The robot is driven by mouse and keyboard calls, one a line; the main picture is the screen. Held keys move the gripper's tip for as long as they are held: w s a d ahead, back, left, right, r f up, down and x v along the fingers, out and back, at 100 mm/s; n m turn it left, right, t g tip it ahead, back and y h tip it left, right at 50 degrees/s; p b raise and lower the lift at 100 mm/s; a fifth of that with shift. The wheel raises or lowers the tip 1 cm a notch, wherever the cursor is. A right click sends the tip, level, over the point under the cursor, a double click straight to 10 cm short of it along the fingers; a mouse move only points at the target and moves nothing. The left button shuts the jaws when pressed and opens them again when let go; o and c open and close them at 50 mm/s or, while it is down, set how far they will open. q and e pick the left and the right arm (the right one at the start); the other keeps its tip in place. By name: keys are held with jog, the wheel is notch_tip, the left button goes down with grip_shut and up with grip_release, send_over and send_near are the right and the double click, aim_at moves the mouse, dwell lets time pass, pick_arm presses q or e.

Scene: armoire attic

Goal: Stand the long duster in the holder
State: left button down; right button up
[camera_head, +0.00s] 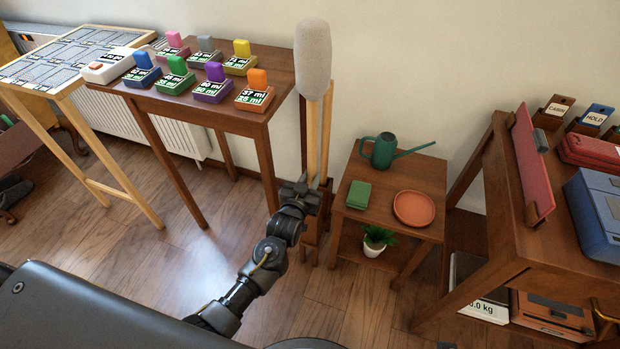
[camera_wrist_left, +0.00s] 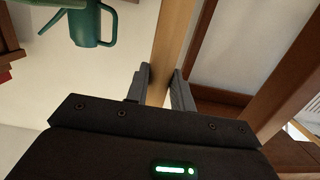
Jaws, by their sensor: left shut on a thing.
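The long duster has a grey fluffy head (camera_head: 312,58) at the top centre of the head view and a pale wooden handle (camera_head: 313,135) below it. It stands roughly upright. My left gripper (camera_head: 308,190) is shut on the handle low down; in the left wrist view the wooden handle (camera_wrist_left: 169,50) runs between its two fingers (camera_wrist_left: 160,88). A brown wooden upright piece (camera_head: 311,240), perhaps the holder, shows just below and behind my gripper. The handle's lower end is hidden, so I cannot tell whether it is inside the holder. My right gripper is out of view.
A second pale stick (camera_head: 327,135) stands close beside the handle. A brown table (camera_head: 225,100) with several coloured blocks is at left. A small side table (camera_head: 390,215) with a green watering can (camera_head: 384,150) and an orange saucer (camera_head: 414,208) is at right. A larger desk stands further right.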

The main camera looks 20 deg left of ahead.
pick_arm(q)
jog(key=shift+f+b, duration=0.35)
jog(key=shift+f, duration=0.25)
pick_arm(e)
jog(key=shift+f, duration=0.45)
pick_arm(q)
jog(key=c, duration=1.1)
grip_release()
jog(key=shift+f, duration=0.1)
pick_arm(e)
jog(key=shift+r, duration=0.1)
pick_arm(q)
jog(key=shift+s, duration=0.35)
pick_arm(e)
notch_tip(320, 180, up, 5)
pick_arm(q)
jog(key=s, duration=0.3)
jog(key=s+r+p, duration=0.1)
jog(key=s, duration=0.6)
jog(key=shift+a+r+p, duration=0.2)
jog(key=shift+a+p, duration=0.15)
jog(key=shift+p, duration=0.05)
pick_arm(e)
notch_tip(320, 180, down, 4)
